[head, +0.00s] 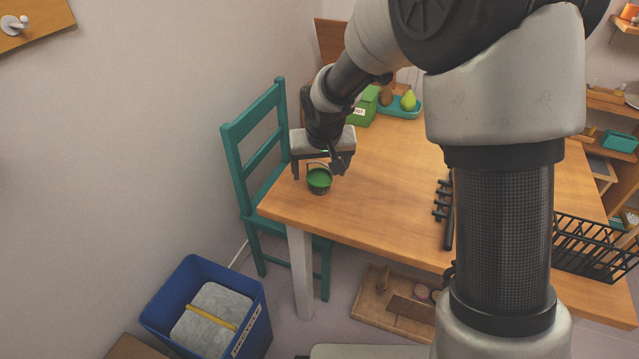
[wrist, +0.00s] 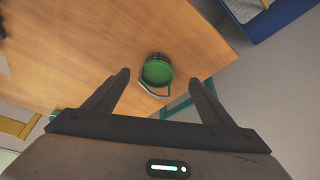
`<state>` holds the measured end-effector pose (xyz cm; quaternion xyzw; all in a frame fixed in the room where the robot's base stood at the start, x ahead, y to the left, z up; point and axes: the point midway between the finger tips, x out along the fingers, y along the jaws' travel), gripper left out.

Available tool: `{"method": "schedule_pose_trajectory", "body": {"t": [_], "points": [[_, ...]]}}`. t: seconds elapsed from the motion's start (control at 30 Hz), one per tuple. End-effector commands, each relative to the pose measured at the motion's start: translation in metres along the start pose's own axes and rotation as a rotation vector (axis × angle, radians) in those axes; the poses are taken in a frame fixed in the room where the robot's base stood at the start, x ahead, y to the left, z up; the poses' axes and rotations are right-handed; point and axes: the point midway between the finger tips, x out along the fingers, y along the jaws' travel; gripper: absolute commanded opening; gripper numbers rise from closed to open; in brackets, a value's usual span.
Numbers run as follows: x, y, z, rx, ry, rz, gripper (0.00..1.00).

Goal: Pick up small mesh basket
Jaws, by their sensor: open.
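The small mesh basket (head: 319,182) stands near the left corner of the wooden table. It is dark with a green inside and a raised handle. In the wrist view the basket (wrist: 157,70) lies just beyond my fingertips, midway between them, with its pale handle hanging toward me. My gripper (head: 341,165) is above and just behind the basket in the head view. In the wrist view my gripper (wrist: 160,78) is open, its two fingers wide apart with nothing held.
The wooden table (head: 385,185) is clear right of the basket. A teal chair (head: 240,150) stands at its left edge. A green box (head: 362,112) and a teal tray with a pear (head: 408,101) are behind. A black rack (head: 446,212) lies right. A blue recycling bin (head: 255,335) is on the floor.

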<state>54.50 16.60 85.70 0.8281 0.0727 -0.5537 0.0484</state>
Motion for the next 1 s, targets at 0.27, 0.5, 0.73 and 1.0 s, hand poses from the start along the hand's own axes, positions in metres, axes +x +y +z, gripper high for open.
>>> {"method": "schedule_pose_trajectory", "body": {"t": [0.27, 0.5, 0.73, 1.0], "points": [[0.025, 0.001, -0.001, -0.001, 0.000, 0.000, 0.77], [0.059, 0.005, -0.005, 0.000, -0.001, 0.000, 0.77], [0.073, 0.004, -0.006, 0.000, 0.002, -0.002, 0.77], [0.072, 0.004, -0.006, 0.000, 0.001, -0.001, 0.60]]}}
